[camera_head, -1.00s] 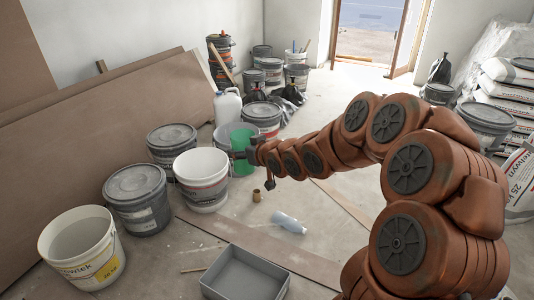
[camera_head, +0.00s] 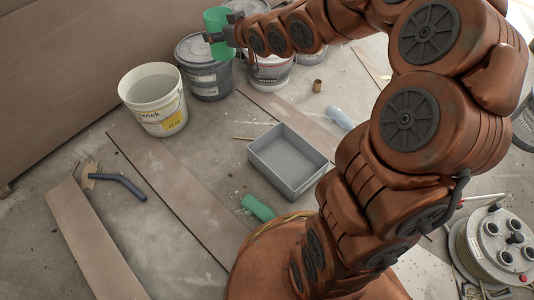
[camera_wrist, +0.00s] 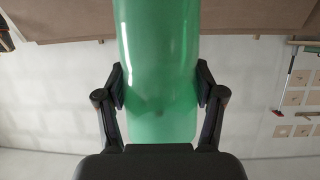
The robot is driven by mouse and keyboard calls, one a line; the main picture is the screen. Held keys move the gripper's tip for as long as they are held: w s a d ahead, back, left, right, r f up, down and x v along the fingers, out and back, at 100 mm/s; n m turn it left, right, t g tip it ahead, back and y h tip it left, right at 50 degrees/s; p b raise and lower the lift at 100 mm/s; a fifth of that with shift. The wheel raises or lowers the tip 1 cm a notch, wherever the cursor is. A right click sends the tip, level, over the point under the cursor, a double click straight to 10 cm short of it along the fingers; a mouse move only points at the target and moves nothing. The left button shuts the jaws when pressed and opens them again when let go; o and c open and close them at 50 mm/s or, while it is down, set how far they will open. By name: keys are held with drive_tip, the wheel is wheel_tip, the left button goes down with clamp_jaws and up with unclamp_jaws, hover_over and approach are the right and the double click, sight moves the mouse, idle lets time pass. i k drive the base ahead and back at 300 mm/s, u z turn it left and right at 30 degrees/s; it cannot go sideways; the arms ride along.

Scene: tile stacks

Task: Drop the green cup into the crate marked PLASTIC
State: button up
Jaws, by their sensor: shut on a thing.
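The green cup (camera_head: 217,22) is held up in the air in front of the wall-side buckets, at the top of the head view. My gripper (camera_head: 227,33) is shut on it. In the wrist view the green cup (camera_wrist: 158,70) fills the middle, with a black finger of my gripper (camera_wrist: 160,88) pressed to each side. A grey open crate (camera_head: 260,158) stands on the floor at the middle of the head view, away from the cup. It looks empty; no PLASTIC marking is readable on it.
A white bucket with a yellow label (camera_head: 165,115), a dark lidded bucket (camera_head: 208,80) and a white bucket (camera_head: 268,72) stand in a row. A green cylinder (camera_head: 258,207) and a clear bottle (camera_head: 340,118) lie near the crate. A cable reel (camera_head: 490,245) is at right.

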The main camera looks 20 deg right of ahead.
sight(281, 160)
drive_tip(key=u, duration=1.7)
drive_tip(key=k, duration=1)
drive_tip(key=z, duration=0.4)
